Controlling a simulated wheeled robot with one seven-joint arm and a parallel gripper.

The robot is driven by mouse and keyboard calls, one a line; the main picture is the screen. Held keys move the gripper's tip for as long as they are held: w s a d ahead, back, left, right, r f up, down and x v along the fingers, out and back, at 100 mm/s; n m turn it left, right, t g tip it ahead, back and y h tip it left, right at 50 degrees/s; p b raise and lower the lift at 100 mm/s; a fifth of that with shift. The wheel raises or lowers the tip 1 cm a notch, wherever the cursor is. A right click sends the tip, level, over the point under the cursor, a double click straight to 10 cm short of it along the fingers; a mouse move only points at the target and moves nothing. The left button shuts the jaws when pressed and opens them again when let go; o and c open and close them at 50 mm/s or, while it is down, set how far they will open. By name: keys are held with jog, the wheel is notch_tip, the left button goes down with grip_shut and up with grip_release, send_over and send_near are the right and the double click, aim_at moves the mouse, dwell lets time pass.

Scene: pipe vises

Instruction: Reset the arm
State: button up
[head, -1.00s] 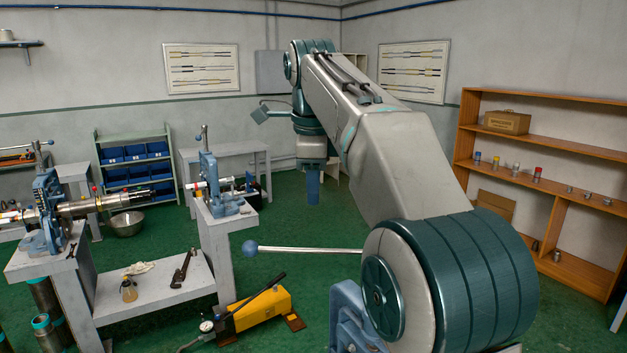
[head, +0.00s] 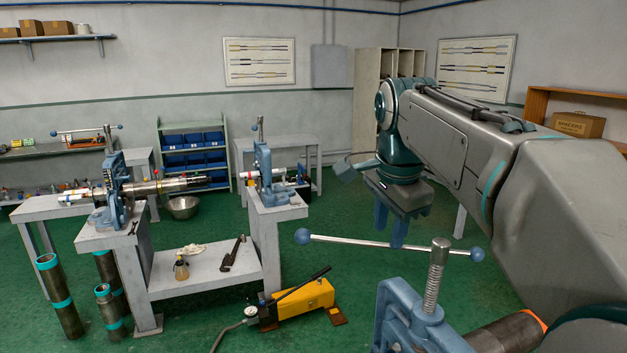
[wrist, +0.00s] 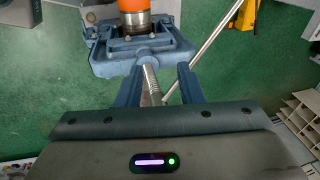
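My arm (head: 470,150) reaches in from the right in the head view, bent at its far end so the wrist points down. My gripper (head: 389,228) hangs from it with its two fingers apart. In the wrist view, my gripper (wrist: 159,78) is open and nothing is held between its fingers. The near blue pipe vise (head: 410,320) stands below and in front of the gripper. The wrist view also shows this vise (wrist: 108,58), with an orange-ended pipe (wrist: 132,6) at its top. The gripper looks apart from the vise.
The vise's long handle bar (head: 350,241) sticks out near my fingers in the head view. Two more vises (head: 118,195) (head: 264,175) stand on grey benches at left. A yellow pump (head: 303,300) lies on the green floor. Orange-brown shelves (head: 545,95) stand at right.

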jog(key=s+d+f+n+t+b, duration=0.1)
jog(key=s+d+f+n+b, duration=0.1)
jog(key=s+f+n, duration=1.1)
jog(key=s+f, duration=0.4)
jog(key=f, duration=0.4)
jog(key=shift+s+f, duration=0.15)
jog(key=shift+f, duration=0.05)
